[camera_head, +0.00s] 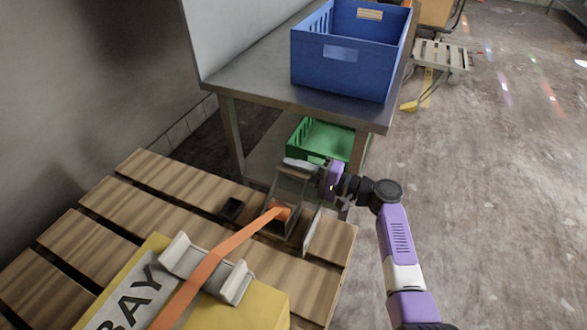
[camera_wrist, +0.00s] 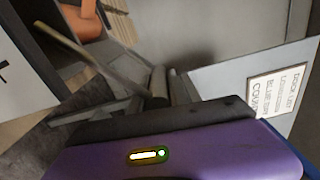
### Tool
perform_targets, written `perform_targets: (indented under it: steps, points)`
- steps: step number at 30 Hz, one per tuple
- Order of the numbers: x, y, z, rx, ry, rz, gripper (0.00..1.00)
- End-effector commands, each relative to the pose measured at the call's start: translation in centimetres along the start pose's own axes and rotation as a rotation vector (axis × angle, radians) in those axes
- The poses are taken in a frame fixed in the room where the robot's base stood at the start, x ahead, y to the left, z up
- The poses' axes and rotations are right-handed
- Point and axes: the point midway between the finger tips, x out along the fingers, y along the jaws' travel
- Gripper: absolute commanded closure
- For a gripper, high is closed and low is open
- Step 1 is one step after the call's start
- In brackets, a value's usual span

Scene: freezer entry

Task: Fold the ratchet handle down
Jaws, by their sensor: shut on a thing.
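The ratchet (camera_head: 277,228) sits on the wooden pallet at the end of an orange strap (camera_head: 235,240). Its grey metal handle (camera_head: 289,186) stands raised above the ratchet base, with a pale grip bar at the top. My gripper (camera_head: 314,174) comes in from the right at the top of the handle and is shut on it. In the wrist view, my purple gripper body fills the bottom, and the dark fingers (camera_wrist: 160,92) show in the middle. The orange strap also shows at the upper left there (camera_wrist: 85,22). The exact contact is partly hidden.
A yellow box marked BAY (camera_head: 262,302) lies under the strap, with a grey edge protector (camera_head: 236,284). A metal table (camera_head: 255,83) with a blue crate (camera_head: 345,60) stands behind; a green crate (camera_head: 330,137) sits below.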

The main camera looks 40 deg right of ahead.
Motion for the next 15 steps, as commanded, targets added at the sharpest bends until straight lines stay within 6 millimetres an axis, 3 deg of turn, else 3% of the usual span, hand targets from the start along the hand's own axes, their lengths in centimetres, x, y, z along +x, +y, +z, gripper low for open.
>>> perform_targets:
  steps: [1,5,6,8,15]
  points:
    - [-0.02,1.02,0.66,0.009,-0.013,0.014,1.00]
    - [0.01,1.03,0.69,0.009,-0.014,0.014,1.00]
    - [0.02,1.03,0.70,0.009,-0.014,0.014,0.70]
    - [0.02,0.98,0.70,0.008,-0.014,0.014,0.59]
    - [-0.01,0.54,0.41,0.004,-0.009,0.007,0.57]
